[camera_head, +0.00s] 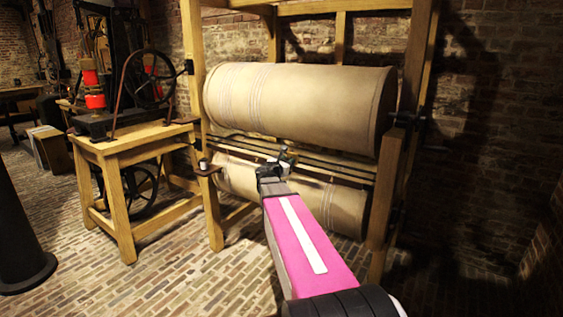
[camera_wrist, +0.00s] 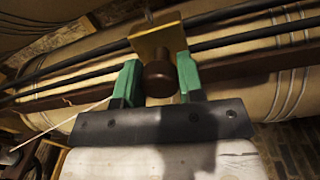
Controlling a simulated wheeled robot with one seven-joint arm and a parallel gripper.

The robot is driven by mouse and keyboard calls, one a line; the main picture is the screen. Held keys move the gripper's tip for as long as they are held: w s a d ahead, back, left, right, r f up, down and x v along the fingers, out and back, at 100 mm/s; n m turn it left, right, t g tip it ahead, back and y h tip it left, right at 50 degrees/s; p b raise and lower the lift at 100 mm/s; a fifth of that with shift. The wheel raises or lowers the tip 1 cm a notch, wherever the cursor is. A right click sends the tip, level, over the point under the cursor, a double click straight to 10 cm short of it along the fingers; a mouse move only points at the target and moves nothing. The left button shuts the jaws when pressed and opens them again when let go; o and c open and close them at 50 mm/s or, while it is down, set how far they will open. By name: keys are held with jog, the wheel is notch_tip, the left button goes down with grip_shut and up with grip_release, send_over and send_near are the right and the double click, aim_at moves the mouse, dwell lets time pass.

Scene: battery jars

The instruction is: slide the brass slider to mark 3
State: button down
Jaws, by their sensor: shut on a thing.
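The brass slider (camera_wrist: 156,37) is a yellow block seated on dark rods in the wrist view. A round brown knob (camera_wrist: 160,80) stands out from it towards me. My gripper (camera_wrist: 157,76) has its green fingers on either side of the knob and is shut on it. The slider is too small and covered there to make out clearly. No numbered marks, mark 3 included, can be read in either view.
Dark rods (camera_wrist: 234,42) run across in front of a pale roll. The upper roll (camera_head: 300,103) and lower roll (camera_head: 337,207) sit in a wooden frame (camera_head: 392,180). A wooden stand (camera_head: 120,198) with a wheel machine is on the left. Brick floor (camera_head: 190,285) lies clear in front.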

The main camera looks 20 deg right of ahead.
dwell(0.3)
jog(key=c, duration=0.7)
grip_release()
jog(key=shift+c, duration=0.2)
jog(key=shift+s, duration=0.1)
jog(key=v, duration=1)
jog(key=shift+s+a, duration=0.2)
jog(key=shift+a, duration=0.1)
jog(key=s+a+f+m+g+y, duration=0.2)
jog(key=s+f+m+g+y, duration=0.15)
jog(key=f+m, duration=0.4)
jog(key=s+a+f+m+g+y, duration=0.1)
jog(key=s+f+m+g+y, duration=0.1)
jog(key=s+f+m+g, duration=0.5)
jog(key=s+a+f+m+y, duration=0.7)
jog(key=a+f+m+y, duration=0.1)
jog(key=a+f, duration=0.4)
jog(key=shift+s+f+m+g, duration=0.25)
jog(key=shift+f+m+g, duration=0.2)
jog(key=shift+m, duration=0.2)
